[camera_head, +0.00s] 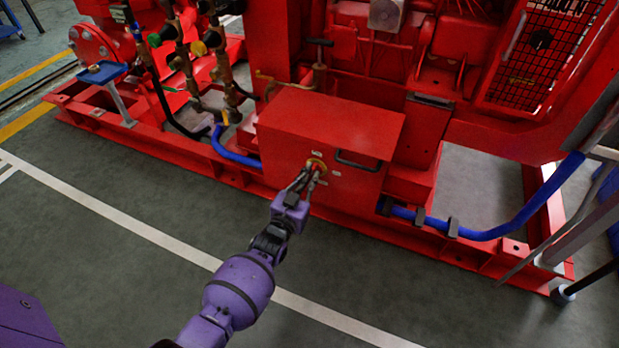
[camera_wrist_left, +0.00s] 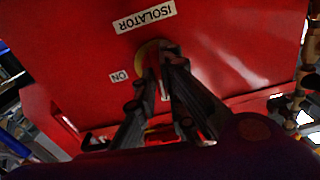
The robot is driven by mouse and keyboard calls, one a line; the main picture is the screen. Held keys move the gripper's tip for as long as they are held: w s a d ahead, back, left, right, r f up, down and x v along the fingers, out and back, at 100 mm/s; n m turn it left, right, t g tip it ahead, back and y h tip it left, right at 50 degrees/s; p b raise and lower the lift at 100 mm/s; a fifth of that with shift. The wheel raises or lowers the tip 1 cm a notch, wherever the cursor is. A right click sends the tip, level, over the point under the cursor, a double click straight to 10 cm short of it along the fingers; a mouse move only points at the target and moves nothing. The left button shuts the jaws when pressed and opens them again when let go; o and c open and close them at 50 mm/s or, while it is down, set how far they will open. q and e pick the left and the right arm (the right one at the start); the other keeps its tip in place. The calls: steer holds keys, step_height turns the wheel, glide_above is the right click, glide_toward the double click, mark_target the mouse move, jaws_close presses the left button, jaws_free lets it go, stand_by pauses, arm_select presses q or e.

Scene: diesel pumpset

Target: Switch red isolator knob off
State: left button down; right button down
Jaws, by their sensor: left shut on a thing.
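The red isolator box (camera_head: 285,135) stands on the pumpset's frame in the head view. The isolator knob is on its front face, in front of a round yellow plate (camera_head: 317,163). My left gripper (camera_head: 313,174) is shut on the knob, and its fingers hide most of it. In the left wrist view, the gripper (camera_wrist_left: 166,64) reaches up to the yellow plate (camera_wrist_left: 147,48). An "ISOLATOR" label (camera_wrist_left: 145,17) lies above the plate, and an "ON" label (camera_wrist_left: 121,76) lies to its left in that view. The knob's exact angle is hidden. My right gripper is not in view.
A black handle (camera_head: 358,162) sits on the box's face, right of the knob. Blue hoses (camera_head: 233,153) run low on both sides of the box. Valves and pipes (camera_head: 190,60) stand at the back left. The floor in front is clear.

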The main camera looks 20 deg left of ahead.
arm_select(q)
steer(key=shift+n, duration=0.3)
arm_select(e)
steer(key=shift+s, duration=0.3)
arm_select(q)
steer(key=c, duration=1.8)
jaws_free()
steer(key=shift+c, duration=0.2)
steer(key=shift+s, duration=0.2)
steer(key=s, duration=1.1)
steer(key=shift+s+a, duration=0.2)
steer(key=shift+s, duration=0.1)
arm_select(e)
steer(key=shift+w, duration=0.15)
